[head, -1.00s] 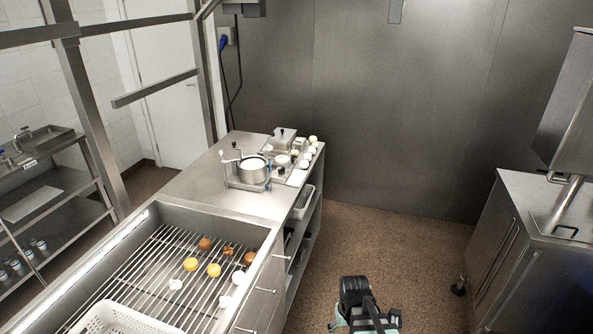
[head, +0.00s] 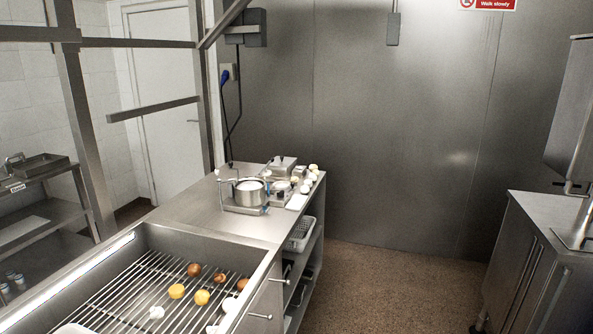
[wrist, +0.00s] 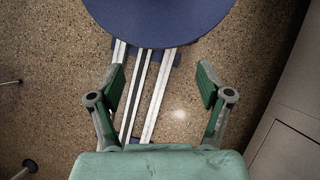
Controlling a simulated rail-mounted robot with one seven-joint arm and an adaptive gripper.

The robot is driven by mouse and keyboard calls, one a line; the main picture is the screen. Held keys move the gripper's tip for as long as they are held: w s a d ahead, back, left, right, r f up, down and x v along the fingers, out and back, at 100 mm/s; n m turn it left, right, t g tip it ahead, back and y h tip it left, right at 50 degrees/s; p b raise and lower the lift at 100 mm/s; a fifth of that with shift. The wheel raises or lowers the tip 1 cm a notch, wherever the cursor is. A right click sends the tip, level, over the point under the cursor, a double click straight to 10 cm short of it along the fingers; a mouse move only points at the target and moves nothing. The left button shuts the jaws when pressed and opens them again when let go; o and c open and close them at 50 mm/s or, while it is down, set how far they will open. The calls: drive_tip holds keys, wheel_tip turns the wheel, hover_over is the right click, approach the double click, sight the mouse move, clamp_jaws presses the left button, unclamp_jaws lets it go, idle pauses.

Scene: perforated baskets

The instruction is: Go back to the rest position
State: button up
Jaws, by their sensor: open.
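My gripper (wrist: 161,84) shows in the wrist view with its two green fingers spread wide apart. It is open, with nothing between the fingers. It points down over the speckled brown floor (wrist: 45,60), with pale rails and a blue round part of my own body beyond the fingertips. My gripper is not in the head view now.
A steel counter (head: 200,212) holds a pot (head: 250,192) and several small items. A sunken grate (head: 110,300) holds several orange, brown and white pieces. A steel cabinet (head: 520,260) stands at the right. The floor between (head: 390,290) is clear.

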drive_tip(key=shift+g, duration=0.4)
drive_tip(key=x, duration=0.2)
drive_tip(key=b+x, duration=0.1)
drive_tip(key=x, duration=0.2)
drive_tip(key=shift+s+r, duration=0.2)
drive_tip(key=shift+s, duration=0.2)
